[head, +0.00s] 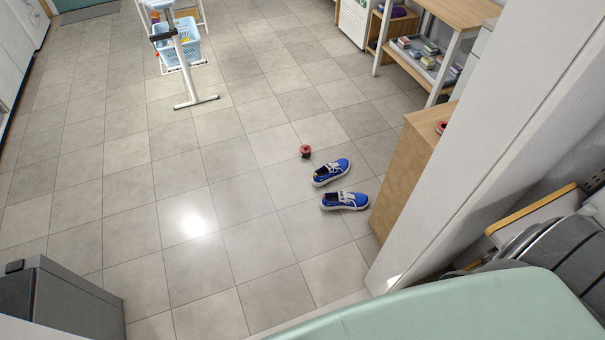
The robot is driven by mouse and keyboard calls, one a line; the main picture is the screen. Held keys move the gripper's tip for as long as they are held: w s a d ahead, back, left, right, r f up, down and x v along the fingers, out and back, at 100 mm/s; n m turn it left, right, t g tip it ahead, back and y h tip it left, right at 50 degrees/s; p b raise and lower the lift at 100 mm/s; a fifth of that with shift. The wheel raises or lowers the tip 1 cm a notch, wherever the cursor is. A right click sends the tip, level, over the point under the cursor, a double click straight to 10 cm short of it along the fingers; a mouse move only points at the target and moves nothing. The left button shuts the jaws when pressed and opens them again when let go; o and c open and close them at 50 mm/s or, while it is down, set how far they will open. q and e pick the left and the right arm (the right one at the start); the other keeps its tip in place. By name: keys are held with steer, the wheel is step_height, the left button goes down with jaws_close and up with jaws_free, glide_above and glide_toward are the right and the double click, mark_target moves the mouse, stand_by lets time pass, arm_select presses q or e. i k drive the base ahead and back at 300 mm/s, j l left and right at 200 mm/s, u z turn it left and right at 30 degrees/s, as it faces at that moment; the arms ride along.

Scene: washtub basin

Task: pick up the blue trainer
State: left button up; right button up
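Two blue trainers with white soles and pale laces lie on the tiled floor, right of the middle in the head view. One blue trainer (331,172) is farther away, and the other blue trainer (345,201) is nearer, just in front of it. They are close together and both sit sole down. Neither of my grippers shows in the head view.
A small red round object (305,151) lies beyond the trainers. A wooden cabinet (413,165) and a white pillar stand close on their right. A white stand (184,60) with a blue basket (179,42) is farther back. Open floor (180,190) lies left.

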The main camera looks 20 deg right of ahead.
mark_target(349, 200)
steer(key=i, duration=2.1)
